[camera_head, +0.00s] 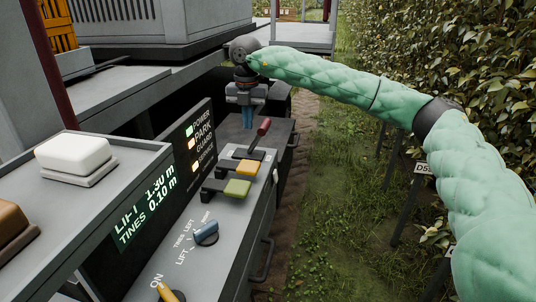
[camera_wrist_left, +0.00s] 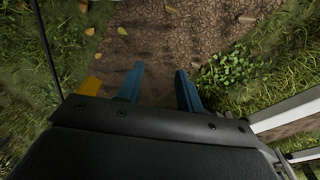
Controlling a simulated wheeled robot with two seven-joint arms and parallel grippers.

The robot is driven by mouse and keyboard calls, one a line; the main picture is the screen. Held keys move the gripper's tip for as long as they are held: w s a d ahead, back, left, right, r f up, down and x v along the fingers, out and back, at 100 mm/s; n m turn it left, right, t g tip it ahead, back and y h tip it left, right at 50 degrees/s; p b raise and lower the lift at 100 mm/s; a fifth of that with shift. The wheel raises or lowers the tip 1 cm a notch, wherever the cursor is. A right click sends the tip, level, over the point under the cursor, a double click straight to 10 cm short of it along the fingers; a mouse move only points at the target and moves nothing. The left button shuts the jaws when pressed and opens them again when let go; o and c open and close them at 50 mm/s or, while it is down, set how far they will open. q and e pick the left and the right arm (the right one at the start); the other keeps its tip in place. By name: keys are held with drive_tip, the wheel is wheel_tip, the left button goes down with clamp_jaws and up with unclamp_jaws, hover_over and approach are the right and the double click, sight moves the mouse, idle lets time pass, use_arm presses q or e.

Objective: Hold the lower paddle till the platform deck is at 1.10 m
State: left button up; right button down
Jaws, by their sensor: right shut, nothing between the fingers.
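Two paddles stick out of the console (camera_head: 222,228) in the head view, a yellow-orange one (camera_head: 247,168) and a yellow-green one (camera_head: 236,188) nearer me. I cannot read which is the lower paddle. The display (camera_head: 145,208) shows a lift value that looks like 1.30 m, its digits partly unclear, and tines 0.10 m. My right gripper (camera_head: 247,124) is shut and empty, pointing down over the console's far end, beyond the paddles and apart from them. My left gripper (camera_wrist_left: 159,70) is open and empty above bare soil in the left wrist view.
A red-handled lever (camera_head: 263,130) stands between my right gripper and the paddles. A blue selector knob (camera_head: 206,233) and a yellow switch (camera_head: 168,292) marked ON are nearer. A white block (camera_head: 73,152) sits at left. A leafy hedge (camera_head: 465,70) lines the right.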

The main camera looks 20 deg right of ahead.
sight(252, 164)
use_arm(q)
drive_tip(key=shift+w+d+r, duration=0.2)
drive_tip(key=shift+w+r, duration=0.2)
drive_tip(key=shift+w, duration=0.1)
use_arm(e)
drive_tip(key=shift+w+d+r+m, duration=0.1)
drive_tip(key=shift+d+r+m, duration=0.2)
drive_tip(key=shift+d+r, duration=0.05)
use_arm(q)
drive_tip(key=shift+f, duration=0.1)
use_arm(e)
drive_tip(key=shift+f, duration=0.1)
